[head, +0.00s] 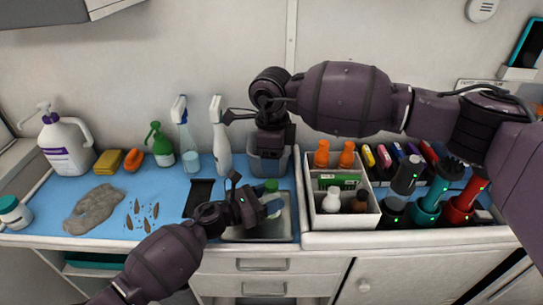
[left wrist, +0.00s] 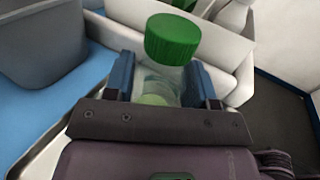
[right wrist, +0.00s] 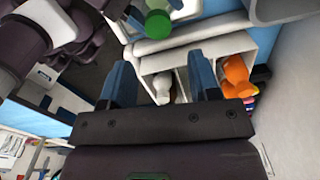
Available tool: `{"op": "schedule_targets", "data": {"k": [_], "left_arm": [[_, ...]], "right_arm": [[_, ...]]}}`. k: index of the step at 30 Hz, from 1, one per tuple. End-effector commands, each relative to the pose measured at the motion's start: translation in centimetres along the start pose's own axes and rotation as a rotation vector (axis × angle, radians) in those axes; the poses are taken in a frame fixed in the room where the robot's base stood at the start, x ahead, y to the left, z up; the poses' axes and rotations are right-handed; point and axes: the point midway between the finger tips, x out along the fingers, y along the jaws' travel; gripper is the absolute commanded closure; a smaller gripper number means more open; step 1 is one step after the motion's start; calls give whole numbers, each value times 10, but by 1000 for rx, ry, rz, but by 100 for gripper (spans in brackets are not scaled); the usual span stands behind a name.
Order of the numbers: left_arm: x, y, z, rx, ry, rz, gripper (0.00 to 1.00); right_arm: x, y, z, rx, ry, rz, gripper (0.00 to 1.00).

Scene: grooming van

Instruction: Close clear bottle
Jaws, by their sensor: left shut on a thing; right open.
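The clear bottle (head: 275,206) has a green cap (head: 271,185) and is held over the grey tray by my left gripper (head: 264,206). In the left wrist view the bottle (left wrist: 157,84) stands between the two blue fingers, with the green cap (left wrist: 173,38) at its top. I cannot tell whether the cap is tight. My right gripper (head: 276,140) is above and behind the bottle, open and empty; its fingertips are hard to make out in the head view. In the right wrist view the green cap (right wrist: 158,24) lies beyond the open fingers (right wrist: 161,82), apart from them.
A grey bin (head: 267,165) is behind. Spray bottles (head: 220,140) line the wall. Fur (head: 95,207) and a white jug (head: 65,143) are at left.

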Motion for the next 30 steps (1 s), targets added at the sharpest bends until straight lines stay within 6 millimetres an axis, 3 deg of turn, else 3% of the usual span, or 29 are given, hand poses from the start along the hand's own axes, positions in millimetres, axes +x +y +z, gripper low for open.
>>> {"op": "schedule_targets", "data": {"k": [7, 20, 30], "left_arm": [[0, 0, 0, 0, 0, 0, 100], [0, 0, 0, 0, 0, 0, 100], [0, 0, 0, 0, 0, 0, 100]], "right_arm": [[0, 2, 2, -130, -14, 7, 44], [2, 2, 2, -138, -14, 7, 44], [40, 2, 3, -137, -13, 9, 44]]}}
